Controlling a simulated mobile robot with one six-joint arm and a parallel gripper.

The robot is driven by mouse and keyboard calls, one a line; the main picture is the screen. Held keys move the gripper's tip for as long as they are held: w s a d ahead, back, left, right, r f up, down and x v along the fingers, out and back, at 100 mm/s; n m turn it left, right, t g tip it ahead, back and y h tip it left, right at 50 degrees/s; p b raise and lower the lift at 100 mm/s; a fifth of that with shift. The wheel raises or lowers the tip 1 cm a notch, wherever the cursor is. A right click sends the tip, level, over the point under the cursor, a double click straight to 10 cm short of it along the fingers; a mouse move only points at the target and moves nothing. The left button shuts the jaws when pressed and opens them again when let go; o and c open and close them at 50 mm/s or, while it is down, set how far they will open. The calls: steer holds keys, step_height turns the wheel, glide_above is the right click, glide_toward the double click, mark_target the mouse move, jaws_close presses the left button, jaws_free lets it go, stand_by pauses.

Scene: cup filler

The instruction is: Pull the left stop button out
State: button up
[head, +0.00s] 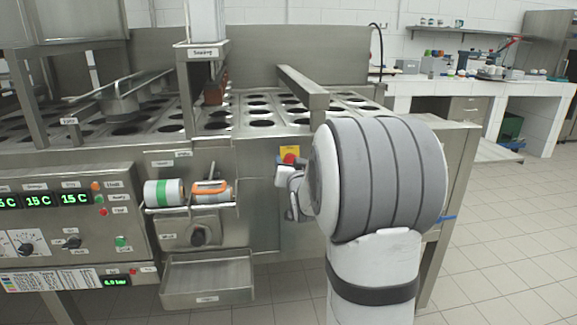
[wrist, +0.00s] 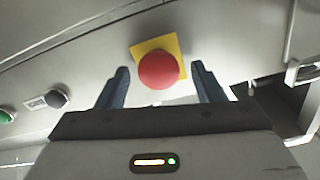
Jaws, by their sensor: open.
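The stop button (wrist: 158,69) is a red round knob on a yellow square plate (wrist: 172,46), on the steel front of the machine. In the wrist view it sits just beyond and between the two dark fingertips of my gripper (wrist: 160,78). The fingers are spread, one on each side of the button, with a visible gap to it. In the head view the red button (head: 290,158) shows just left of my large grey arm joint, on its yellow plate. In that view my gripper is mostly hidden behind my arm.
A shelf (head: 189,208) holding a green-banded can (head: 164,193) and an orange-handled item (head: 209,187) is left of the button. Below it is an open steel drawer (head: 206,280). A control panel (head: 68,232) stands further left. Tiled floor (head: 500,230) is free at right.

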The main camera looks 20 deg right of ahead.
jaws_close()
steer(key=shift+s+a+f+b, duration=0.15)
steer(key=shift+s+b, duration=0.3)
steer(key=shift+b, duration=0.35)
steer(key=shift+c, duration=2.2)
jaws_free()
steer(key=shift+o, duration=0.8)
steer(key=shift+s+a, duration=0.1)
steer(key=shift+s, duration=0.05)
steer(key=shift+o, duration=1.4)
